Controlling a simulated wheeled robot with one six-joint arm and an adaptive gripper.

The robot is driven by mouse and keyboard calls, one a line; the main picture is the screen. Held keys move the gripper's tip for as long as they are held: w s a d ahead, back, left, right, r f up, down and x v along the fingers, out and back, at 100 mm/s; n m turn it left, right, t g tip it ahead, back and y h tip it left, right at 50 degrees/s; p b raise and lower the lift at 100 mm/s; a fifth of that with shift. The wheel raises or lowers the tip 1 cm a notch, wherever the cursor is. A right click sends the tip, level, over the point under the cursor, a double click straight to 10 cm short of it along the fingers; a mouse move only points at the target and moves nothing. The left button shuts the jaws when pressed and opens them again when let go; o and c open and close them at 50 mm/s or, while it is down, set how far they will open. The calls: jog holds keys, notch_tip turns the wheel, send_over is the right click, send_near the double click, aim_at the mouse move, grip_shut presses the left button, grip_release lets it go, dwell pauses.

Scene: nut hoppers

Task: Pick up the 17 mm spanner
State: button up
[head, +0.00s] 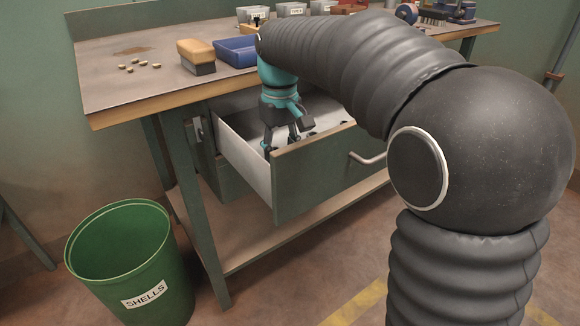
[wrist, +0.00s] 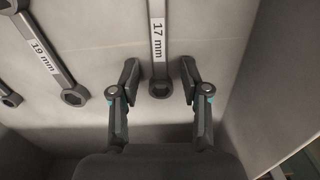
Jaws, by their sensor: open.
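The 17 mm spanner (wrist: 158,48) lies on the pale drawer floor in the wrist view, its label readable and its ring end towards my gripper. Its far end is cut off by the top of the picture. My gripper (wrist: 160,77) is open, with one finger on each side of the spanner near its ring end. A gap shows on both sides. In the head view my gripper (head: 281,146) reaches down into the open drawer (head: 310,178), and the spanner there cannot be made out.
A 19 mm spanner (wrist: 47,55) lies to the left, with part of another spanner (wrist: 8,95) at the left edge. The drawer's wall (wrist: 235,75) rises close on the right. A workbench (head: 125,85) stands above the drawer; a green bin (head: 125,260) stands at lower left.

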grip_shut()
